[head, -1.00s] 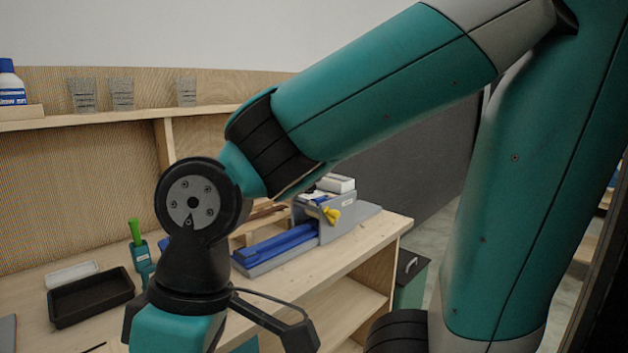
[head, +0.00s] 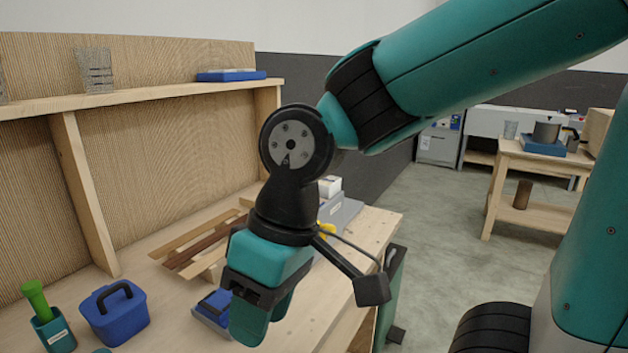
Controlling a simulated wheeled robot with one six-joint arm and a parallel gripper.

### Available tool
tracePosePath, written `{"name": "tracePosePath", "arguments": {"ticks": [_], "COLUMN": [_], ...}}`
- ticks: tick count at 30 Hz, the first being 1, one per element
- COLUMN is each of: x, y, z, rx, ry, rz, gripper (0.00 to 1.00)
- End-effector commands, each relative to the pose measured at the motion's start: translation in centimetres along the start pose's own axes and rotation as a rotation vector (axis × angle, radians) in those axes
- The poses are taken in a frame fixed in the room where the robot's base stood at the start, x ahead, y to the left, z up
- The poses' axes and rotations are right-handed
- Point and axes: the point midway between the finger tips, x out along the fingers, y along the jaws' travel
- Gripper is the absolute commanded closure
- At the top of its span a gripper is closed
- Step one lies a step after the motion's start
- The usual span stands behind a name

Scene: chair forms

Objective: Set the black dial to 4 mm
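I cannot make out the black dial in the head view. A grey and blue device (head: 345,213) stands on the workbench, largely hidden behind my arm and gripper. A small yellow part (head: 327,229) shows beside it, and its blue end (head: 213,306) shows left of my gripper. My gripper (head: 262,318) points down over the bench, in front of the device. Its teal fingers overlap in this view, so I cannot see the gap between them. I see nothing held in it.
A blue caddy with a black handle (head: 115,312) and a teal holder with a green-handled tool (head: 48,318) stand at the bench's left. Wood strips (head: 200,243) lie behind my gripper. A shelf (head: 150,94) runs along the back. Open floor (head: 430,240) lies right of the bench (head: 385,222).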

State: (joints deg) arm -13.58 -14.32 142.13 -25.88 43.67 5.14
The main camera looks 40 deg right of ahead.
Motion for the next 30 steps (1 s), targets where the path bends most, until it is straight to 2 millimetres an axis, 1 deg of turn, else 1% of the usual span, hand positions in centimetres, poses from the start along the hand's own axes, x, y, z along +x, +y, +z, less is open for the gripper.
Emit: {"name": "tracePosePath", "arguments": {"ticks": [1, 2, 3, 5, 6, 8, 9, 11, 12, 15, 18, 19, 21, 25, 29, 30], "x": [-2.3, -3.4, -5.0, -7.7, -9.4, -11.8, -13.3, -15.2, -16.2, -18.1, -19.3, -19.4, -19.7, -19.3, -17.6, -16.9], "y": [1.1, 2.1, 3.7, 6.8, 9.2, 13.2, 15.9, 19.8, 22.3, 27.6, 31.4, 32.2, 33.6, 34.7, 35.1, 35.3], "z": [-2.5, -4.0, -6.2, -9.7, -11.9, -14.8, -16.3, -18.1, -19.0, -20.2, -20.5, -20.5, -20.5, -20.3, -19.9, -19.7], "rx": [0.102, 0.182, 0.307, 0.523, 0.682, 0.927, 1.089, 1.321, 1.467, 1.783, 2.013, 2.063, 2.150, 2.217, 2.218, 2.218], "ry": [-0.002, -0.002, 0.000, 0.004, 0.011, 0.027, 0.041, 0.064, 0.081, 0.121, 0.157, 0.164, 0.180, 0.190, 0.188, 0.187], "rz": [0.024, 0.044, 0.072, 0.119, 0.151, 0.198, 0.226, 0.263, 0.284, 0.325, 0.348, 0.353, 0.361, 0.366, 0.368, 0.368], "gripper": [0.62, 0.62, 0.62, 0.62, 0.62, 0.62, 0.62, 0.62, 0.62, 0.62, 0.62, 0.62, 0.62, 0.62, 0.62, 0.62]}}
